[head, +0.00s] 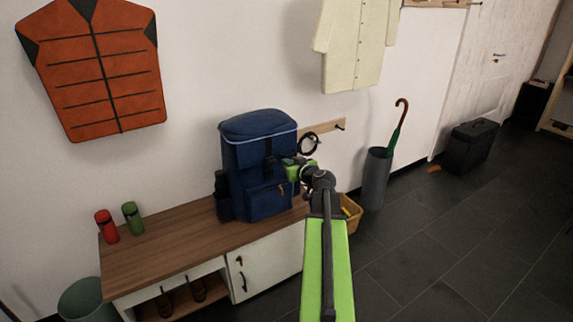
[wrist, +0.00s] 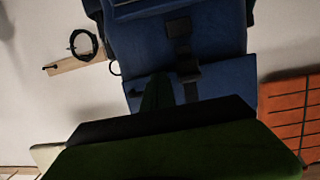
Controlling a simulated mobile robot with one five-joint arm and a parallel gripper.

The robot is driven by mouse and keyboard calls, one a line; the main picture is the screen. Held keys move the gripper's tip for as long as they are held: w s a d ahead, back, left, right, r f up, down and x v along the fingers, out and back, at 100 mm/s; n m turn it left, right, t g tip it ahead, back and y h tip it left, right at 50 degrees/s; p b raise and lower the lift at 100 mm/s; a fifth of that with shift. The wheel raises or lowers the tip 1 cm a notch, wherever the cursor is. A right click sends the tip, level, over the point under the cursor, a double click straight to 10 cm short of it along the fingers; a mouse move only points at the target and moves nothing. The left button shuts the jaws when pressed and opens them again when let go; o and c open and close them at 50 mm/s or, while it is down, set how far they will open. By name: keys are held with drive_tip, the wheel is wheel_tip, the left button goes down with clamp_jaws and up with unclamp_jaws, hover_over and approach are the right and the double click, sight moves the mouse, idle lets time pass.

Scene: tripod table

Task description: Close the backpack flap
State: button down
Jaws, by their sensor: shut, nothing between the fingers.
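The blue backpack (head: 262,190) stands upright on the wooden bench top. Its flap (head: 258,125), with a light blue edge, lies over the top of the pack; I cannot tell whether its front edge is fully down. A dark strap with a buckle hangs on the front. My gripper (head: 296,163) is shut and empty, in front of the pack's right side; contact cannot be told. In the wrist view my gripper's dark body hides the lower middle.
The bench (head: 165,250) has a red bottle (head: 106,226) and a green bottle (head: 133,218) at its left. A wall rail with a dark ring (head: 308,143) is right of the pack. A basket (head: 352,213) and umbrella stand (head: 376,180) stand right. The floor at right is largely clear.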

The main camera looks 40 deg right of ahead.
wheel_tip(320, 180, up, 4)
drive_tip(key=s+p, duration=0.2)
drive_tip(key=p, duration=0.1)
drive_tip(key=s+a+f+b, duration=0.2)
drive_tip(key=s+f+b, duration=0.3)
drive_tip(key=f+b, duration=0.3)
drive_tip(key=shift+s+f+b, duration=0.3)
drive_tip(key=shift+s+f, duration=0.1)
drive_tip(key=shift+f, duration=0.15)
drive_tip(key=shift+a, duration=0.1)
